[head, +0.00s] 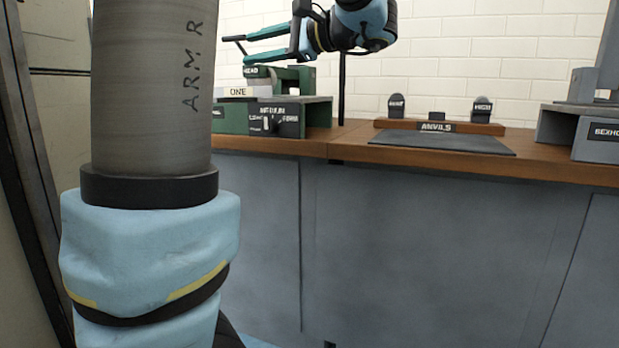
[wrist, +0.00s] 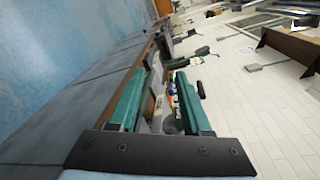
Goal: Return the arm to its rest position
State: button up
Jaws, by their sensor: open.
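My gripper (head: 240,49) is near the top of the head view, over the left part of the workbench. Its two teal fingers point left and stand apart, with nothing between them. They are just above a green machine (head: 290,78) with a plate reading HEAD. My blue and black wrist (head: 362,22) is at the top middle. A thick part of my arm (head: 150,195), grey and light blue, fills the left side. In the wrist view my gripper (wrist: 160,78) shows both fingers spread, with the bench area beyond them.
The wooden bench top (head: 350,140) runs across over grey-blue cabinets (head: 400,240). A box marked ONE (head: 237,92) sits beside the green machine. A rack marked ANVILS (head: 437,127) stands behind a dark mat (head: 445,142). A grey box (head: 600,140) is at the right.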

notch_tip(320, 180, down, 13)
jog(key=a+m+g+h, duration=0.1)
jog(key=a+g+h, duration=0.1)
jog(key=h, duration=0.2)
jog(key=s+d+f+n+g+h, duration=0.1)
jog(key=s+d+f+n+h, duration=0.25)
jog(key=f, duration=0.55)
jog(key=s+f+n+g+h, duration=0.1)
jog(key=s+f+n+h, duration=0.25)
jog(key=s+f, duration=0.45)
jog(key=s+d+f+n+g+h, duration=0.15)
jog(key=f+h, duration=0.25)
jog(key=f, duration=0.7)
notch_tip(320, 180, up, 35)
jog(key=p, duration=3.5)
jog(key=shift+s+n+h, duration=0.25)
jog(key=shift+n+h, duration=0.05)
jog(key=shift+n, duration=0.15)
jog(key=shift+d+f, duration=0.1)
jog(key=shift+f, duration=0.05)
